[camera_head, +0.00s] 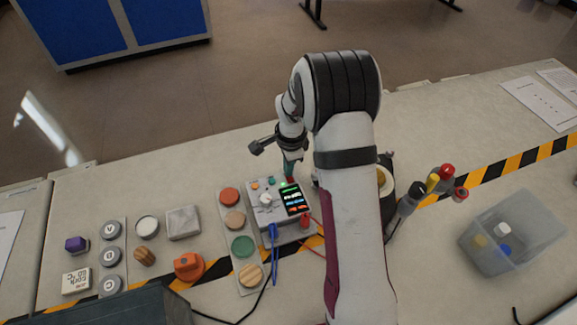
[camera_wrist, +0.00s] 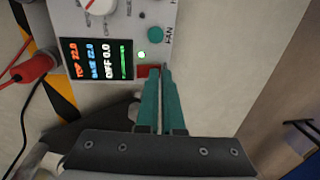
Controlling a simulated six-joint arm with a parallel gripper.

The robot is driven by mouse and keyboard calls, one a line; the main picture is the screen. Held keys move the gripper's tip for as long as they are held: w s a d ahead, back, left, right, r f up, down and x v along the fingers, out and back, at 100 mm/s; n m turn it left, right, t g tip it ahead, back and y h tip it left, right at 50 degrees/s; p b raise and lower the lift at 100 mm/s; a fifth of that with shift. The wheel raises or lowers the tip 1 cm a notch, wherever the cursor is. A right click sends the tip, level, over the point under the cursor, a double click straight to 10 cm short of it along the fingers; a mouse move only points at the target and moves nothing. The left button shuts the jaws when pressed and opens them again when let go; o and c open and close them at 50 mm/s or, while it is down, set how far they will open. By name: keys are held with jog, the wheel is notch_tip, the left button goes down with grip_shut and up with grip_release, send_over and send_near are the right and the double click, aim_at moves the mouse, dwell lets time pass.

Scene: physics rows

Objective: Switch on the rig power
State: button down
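The rig is a light grey box (camera_head: 252,204) with a white knob (camera_head: 266,199) and a lit screen (camera_head: 294,200). In the wrist view the screen (camera_wrist: 82,60) reads TOP 22.0, BASE 22.0 and DIFF 0.0. A red switch (camera_wrist: 147,71) sits at the panel's edge beside a glowing green lamp (camera_wrist: 141,55). A teal button (camera_wrist: 155,34) is near the word FAN. My gripper (camera_wrist: 160,72) has its two teal fingers together with nothing between them. The tips are at the red switch and partly cover it; I cannot tell whether they touch. In the head view my gripper (camera_head: 289,172) is behind the rig.
A strip of coloured discs (camera_head: 243,246) lies left of the rig. Blue and red plugs with cables (camera_head: 272,232) are at its front. An orange knob (camera_head: 188,266) lies front left. Bottles (camera_head: 412,198) and a clear bin (camera_head: 512,235) stand right of my arm.

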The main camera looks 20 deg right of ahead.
aim_at(291, 180)
jog(key=shift+s+f, duration=0.1)
jog(key=shift+s, duration=0.1)
jog(key=shift+s, duration=0.75)
jog(key=shift+r, duration=0.25)
notch_tip(291, 180, up, 14)
jog(key=s, duration=0.1)
jog(key=shift+s+f, duration=0.15)
jog(key=shift+s, duration=0.2)
jog(key=w+f, duration=0.1)
jog(key=f, duration=0.3)
jog(key=w+f, duration=0.1)
jog(key=f, duration=0.3)
jog(key=w+f, duration=0.1)
jog(key=f, duration=0.3)
jog(key=shift+f, duration=0.4)
jog(key=shift+w+f, duration=0.1)
jog(key=shift+f, duration=0.4)
